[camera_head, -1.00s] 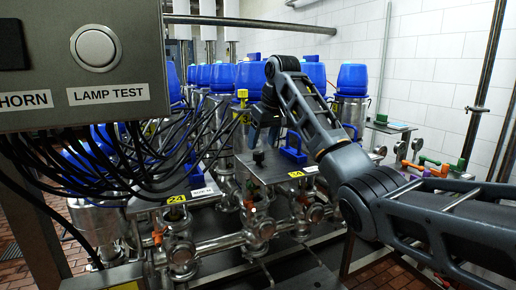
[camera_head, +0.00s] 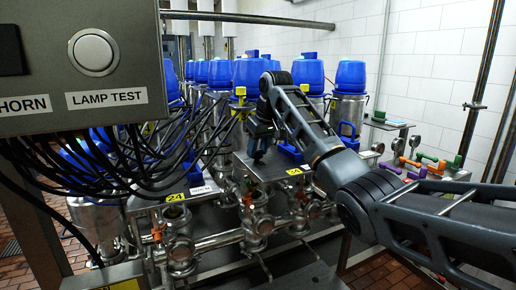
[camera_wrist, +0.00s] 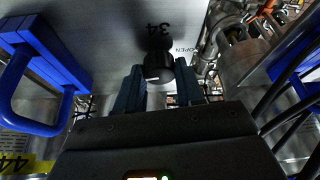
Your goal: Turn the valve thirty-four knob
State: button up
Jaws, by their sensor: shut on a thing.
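The valve thirty-four knob (camera_wrist: 158,62) is a small black round knob with a white pointer mark. It stands on a grey metal plate (camera_wrist: 110,45) printed "34" and "OPEN", both upside down in the wrist view. My gripper (camera_wrist: 158,84) is shut on the knob, with one dark finger on each side of it. In the head view, my gripper (camera_head: 260,140) reaches down to the plate, beside a yellow tag (camera_head: 294,171) that reads 34. The fingers and arm hide most of the knob in the head view.
A blue handle (camera_wrist: 40,80) rises from the plate on the left in the wrist view. Black hoses (camera_head: 150,150) bunch at the left in the head view, below a grey control box (camera_head: 80,60). Blue-capped cylinders (camera_head: 250,80) stand behind.

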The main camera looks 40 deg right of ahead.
jog(key=c, duration=0.4)
jog(key=shift+m, duration=0.3)
jog(key=m, duration=0.1)
jog(key=m+h, duration=0.1)
jog(key=m, duration=0.1)
jog(key=shift+a+m+h, duration=0.2)
jog(key=shift+m+h, duration=0.1)
jog(key=m+h, duration=0.1)
jog(key=m, duration=0.1)
jog(key=m+g, duration=0.1)
jog(key=m, duration=0.2)
jog(key=shift+w+a+r+g+h, duration=0.1)
jog(key=shift+w+g+h, duration=0.1)
jog(key=shift+g+h, duration=0.15)
jog(key=m+g, duration=0.1)
jog(key=m, duration=0.2)
jog(key=m+g+h, duration=0.1)
jog(key=m, duration=0.1)
jog(key=shift+w+m, duration=0.1)
jog(key=shift+m, duration=0.3)
jog(key=shift+w+m+g, duration=0.1)
jog(key=shift+m+g, duration=0.85)
jog(key=shift+m, duration=1.35)
